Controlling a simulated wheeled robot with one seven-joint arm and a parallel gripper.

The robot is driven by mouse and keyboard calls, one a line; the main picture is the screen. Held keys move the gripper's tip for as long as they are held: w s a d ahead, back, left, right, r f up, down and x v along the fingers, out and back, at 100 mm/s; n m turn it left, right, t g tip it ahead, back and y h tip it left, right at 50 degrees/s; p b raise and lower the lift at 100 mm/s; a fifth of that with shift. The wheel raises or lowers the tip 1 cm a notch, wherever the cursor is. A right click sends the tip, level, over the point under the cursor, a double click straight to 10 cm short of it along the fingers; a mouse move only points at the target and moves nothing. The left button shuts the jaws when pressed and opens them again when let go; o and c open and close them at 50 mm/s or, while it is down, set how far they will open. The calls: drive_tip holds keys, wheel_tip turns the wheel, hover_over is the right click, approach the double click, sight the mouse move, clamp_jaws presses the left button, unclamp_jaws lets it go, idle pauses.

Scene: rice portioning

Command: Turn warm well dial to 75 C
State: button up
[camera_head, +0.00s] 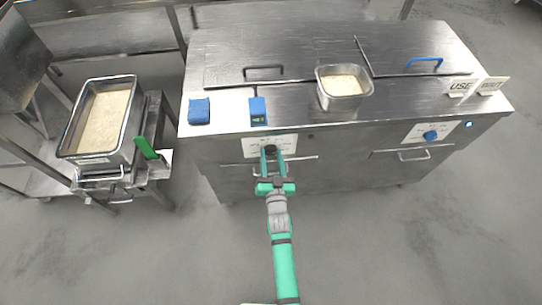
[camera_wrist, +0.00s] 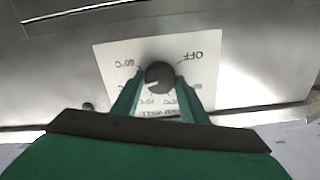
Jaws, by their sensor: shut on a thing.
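The warm well dial (camera_head: 270,148) is a dark round knob on a white label plate on the counter's front, left of its middle. In the wrist view the black dial (camera_wrist: 160,72) sits on the label plate (camera_wrist: 114,62), seen upside down, with OFF at upper right and a temperature mark at left. Other marks are partly hidden by my fingers. A white pointer mark shows on the dial's lower left. My green gripper (camera_head: 272,157) is at the dial, one finger on each side. In the wrist view the gripper (camera_wrist: 159,82) is shut on it.
A blue device with a small green readout (camera_head: 258,111) and a blue block (camera_head: 199,111) are on the counter. A steel pan of rice (camera_head: 343,103) stands at its middle. A blue knob (camera_head: 430,135) is at right. A cart at left holds a large rice pan (camera_head: 62,151).

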drive_tip(key=o, duration=1.1)
drive_tip(key=shift+w, duration=0.1)
drive_tip(key=shift+d, duration=0.1)
drive_tip(key=shift+s+d, duration=0.1)
drive_tip(key=shift+s, duration=0.4)
drive_tip(key=s, duration=0.3)
drive_tip(key=s+d, duration=0.1)
drive_tip(key=s, duration=0.5)
drive_tip(key=shift+s+d, duration=0.15)
drive_tip(key=shift+s, duration=0.25)
drive_tip(key=shift+c, duration=0.3)
